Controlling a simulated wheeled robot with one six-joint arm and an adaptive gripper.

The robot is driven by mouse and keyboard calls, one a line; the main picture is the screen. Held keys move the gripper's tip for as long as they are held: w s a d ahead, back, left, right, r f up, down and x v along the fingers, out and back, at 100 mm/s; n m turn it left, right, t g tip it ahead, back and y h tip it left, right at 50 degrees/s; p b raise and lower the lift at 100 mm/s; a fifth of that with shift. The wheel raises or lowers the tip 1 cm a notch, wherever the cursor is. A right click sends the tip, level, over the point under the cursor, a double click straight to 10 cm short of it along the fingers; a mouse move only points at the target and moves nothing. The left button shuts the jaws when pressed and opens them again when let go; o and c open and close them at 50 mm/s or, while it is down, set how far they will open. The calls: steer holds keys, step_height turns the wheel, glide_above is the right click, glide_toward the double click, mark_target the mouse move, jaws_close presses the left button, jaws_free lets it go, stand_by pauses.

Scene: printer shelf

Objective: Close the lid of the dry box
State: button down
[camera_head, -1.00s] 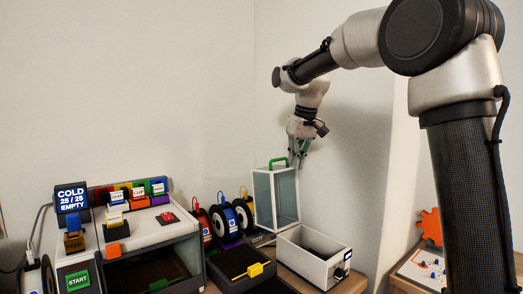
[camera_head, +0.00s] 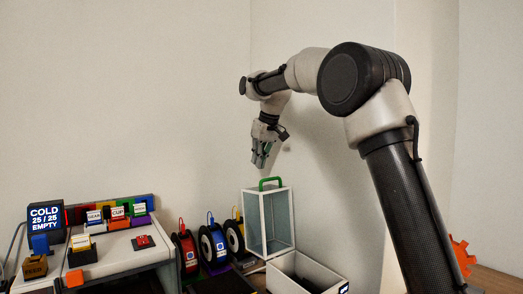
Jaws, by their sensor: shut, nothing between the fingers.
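The dry box (camera_head: 287,284) is a white open-topped box at the lower middle right, cut off by the bottom edge of the picture. Its lid (camera_head: 269,224), a clear pane in a white frame, stands upright at the back of the box. A green handle (camera_head: 270,181) sits on the lid's top edge. My gripper (camera_head: 260,165) is shut and empty, pointing down just above the handle and slightly left of its middle. It looks apart from the handle, though the depth between them is hard to judge.
Filament spools, red (camera_head: 186,253), blue (camera_head: 213,244) and yellow-tagged (camera_head: 234,238), stand left of the lid. A wall is close behind.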

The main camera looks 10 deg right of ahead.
steer(key=x, duration=0.3)
steer(key=shift+f, duration=0.35)
steer(key=s, duration=0.1)
steer(key=s+d, duration=0.1)
steer(key=shift+s+d+r, duration=0.1)
steer(key=shift+s+r, duration=0.15)
steer(key=shift+s, duration=0.15)
steer(key=shift+s+d+f, duration=0.15)
steer(key=shift+s+d, duration=0.05)
steer(key=shift+s, duration=0.25)
steer(key=shift+s, duration=0.1)
